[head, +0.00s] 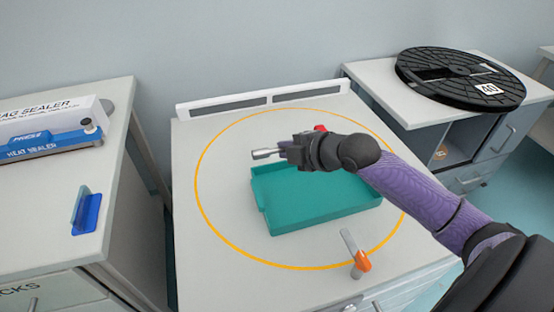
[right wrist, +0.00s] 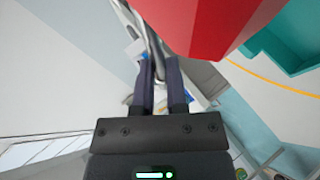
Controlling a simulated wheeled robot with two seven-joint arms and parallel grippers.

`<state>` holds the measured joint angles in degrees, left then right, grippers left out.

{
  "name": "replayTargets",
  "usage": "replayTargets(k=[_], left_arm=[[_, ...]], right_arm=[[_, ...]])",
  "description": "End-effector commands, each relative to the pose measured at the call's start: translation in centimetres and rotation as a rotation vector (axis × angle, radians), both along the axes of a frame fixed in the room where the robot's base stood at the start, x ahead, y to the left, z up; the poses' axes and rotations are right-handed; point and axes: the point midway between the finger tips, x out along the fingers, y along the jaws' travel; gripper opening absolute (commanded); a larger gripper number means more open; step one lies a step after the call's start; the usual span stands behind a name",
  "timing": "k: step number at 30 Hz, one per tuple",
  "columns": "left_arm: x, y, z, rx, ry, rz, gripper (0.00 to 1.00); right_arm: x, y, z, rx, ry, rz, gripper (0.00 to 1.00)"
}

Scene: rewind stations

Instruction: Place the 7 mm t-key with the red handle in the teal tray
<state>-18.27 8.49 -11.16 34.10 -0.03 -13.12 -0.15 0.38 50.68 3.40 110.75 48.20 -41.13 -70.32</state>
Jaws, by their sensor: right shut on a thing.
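The teal tray (head: 320,212) lies on the middle table, inside a yellow ring, and looks empty where it shows. My right gripper (head: 289,151) is shut on the t-key with the red handle (head: 320,128). The key's metal end (head: 264,153) sticks out to the left, over the tray's back left edge in the head view. In the right wrist view, the red handle (right wrist: 205,22) is large and close, beside the fingers (right wrist: 158,85); part of the tray (right wrist: 290,38) shows at upper right. My right arm hides the tray's back right part. My left gripper is out of view.
A t-key with an orange handle (head: 362,262) lies in front of the tray, near the yellow ring. A heat sealer (head: 45,142) and a blue holder (head: 87,212) are on the left bench. A black reel (head: 460,78) lies on the right cabinet.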

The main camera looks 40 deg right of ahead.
Motion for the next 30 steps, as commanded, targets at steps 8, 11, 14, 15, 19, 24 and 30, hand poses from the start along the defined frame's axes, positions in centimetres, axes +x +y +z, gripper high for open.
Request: replayTargets(k=[8,11,14,15,19,24,30], left_arm=[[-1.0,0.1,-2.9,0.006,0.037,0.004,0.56],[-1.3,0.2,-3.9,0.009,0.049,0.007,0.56],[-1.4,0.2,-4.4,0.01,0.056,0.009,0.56],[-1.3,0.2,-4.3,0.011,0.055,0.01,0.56],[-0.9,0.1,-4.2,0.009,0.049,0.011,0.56],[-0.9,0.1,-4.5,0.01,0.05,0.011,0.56],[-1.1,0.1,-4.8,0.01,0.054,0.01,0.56]], right_arm=[[-0.1,0.0,-6.2,0.002,0.006,-0.001,0.0],[-0.1,0.0,-8.1,0.002,0.008,-0.001,0.0],[-0.1,0.1,-9.4,0.001,0.005,-0.001,0.0],[-0.1,0.0,-9.3,-0.001,0.003,0.0,0.0],[-0.1,0.0,-9.0,-0.001,0.002,0.0,0.0],[-0.1,0.0,-9.5,-0.002,0.004,0.001,0.0],[-0.1,0.0,-10.1,-0.002,0.003,0.0,0.0]])
